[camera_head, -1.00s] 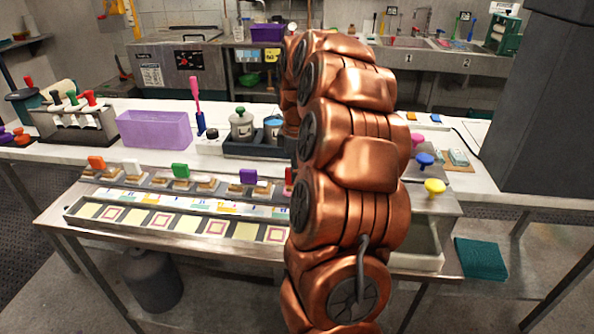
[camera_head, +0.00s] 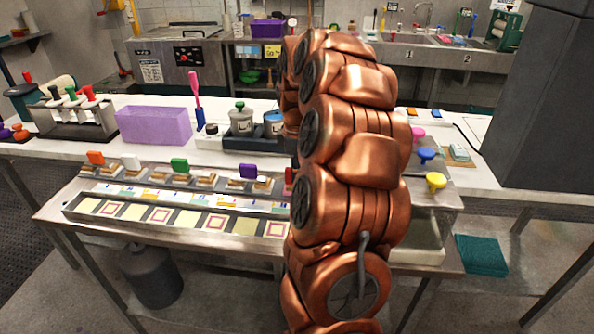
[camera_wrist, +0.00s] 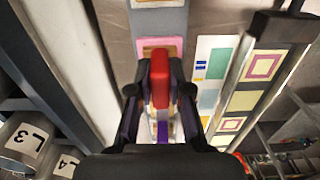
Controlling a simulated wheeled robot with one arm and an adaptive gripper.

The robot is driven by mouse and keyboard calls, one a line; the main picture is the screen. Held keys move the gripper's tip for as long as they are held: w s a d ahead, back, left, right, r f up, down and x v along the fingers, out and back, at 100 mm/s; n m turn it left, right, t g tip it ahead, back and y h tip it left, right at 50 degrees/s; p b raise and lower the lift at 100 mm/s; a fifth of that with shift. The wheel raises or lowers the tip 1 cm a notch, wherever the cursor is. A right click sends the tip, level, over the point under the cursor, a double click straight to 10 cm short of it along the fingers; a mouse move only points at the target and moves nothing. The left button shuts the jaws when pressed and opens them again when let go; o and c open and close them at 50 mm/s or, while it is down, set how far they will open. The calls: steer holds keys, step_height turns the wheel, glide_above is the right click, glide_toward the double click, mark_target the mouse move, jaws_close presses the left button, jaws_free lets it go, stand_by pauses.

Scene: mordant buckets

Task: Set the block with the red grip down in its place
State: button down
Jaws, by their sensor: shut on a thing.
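My gripper (camera_wrist: 160,98) is shut on the red grip (camera_wrist: 160,78) of the block, seen from above in the wrist view. The block's lower part is mostly hidden below the grip and fingers. A pad with a pink frame (camera_wrist: 160,42) lies on the grey rack, just beyond the red grip in the picture. I cannot tell whether the block touches the rack. In the head view a sliver of red (camera_head: 289,175) shows at the edge of my copper arm, which hides my gripper there.
Blocks with orange (camera_head: 95,157), white (camera_head: 130,162), green (camera_head: 180,165) and purple (camera_head: 248,171) grips stand along the rack. A tray of framed squares (camera_head: 190,218) lies in front. Yellow (camera_head: 436,180) and blue (camera_head: 426,154) knobs stand right of my arm. A purple bin (camera_head: 153,126) stands behind.

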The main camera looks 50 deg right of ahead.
steer(key=c, duration=1)
jaws_free()
steer(key=shift+r, duration=0.15)
step_height(320, 180, up, 12)
steer(key=shift+f, duration=0.1)
stand_by(0.3)
steer(key=s+a+f+m+p, duration=0.1)
steer(key=s+a, duration=0.2)
steer(key=a, duration=0.8)
steer(key=s+a+f+m+p, duration=0.1)
steer(key=s+a, duration=0.2)
steer(key=a, duration=0.8)
steer(key=s+a+f+m, duration=0.1)
steer(key=s+a+f, duration=0.1)
steer(key=s, duration=0.3)
steer(key=s+a+f+m+g, duration=0.1)
steer(key=s+a+f+m, duration=0.1)
steer(key=s+a, duration=0.3)
steer(key=s+a+f+m+p, duration=0.1)
steer(key=s+a+f+m, duration=0.1)
steer(key=s, duration=0.5)
steer(key=shift+a+f+g, duration=0.4)
steer(key=shift+a+f, duration=0.5)
steer(key=shift+a, duration=0.05)
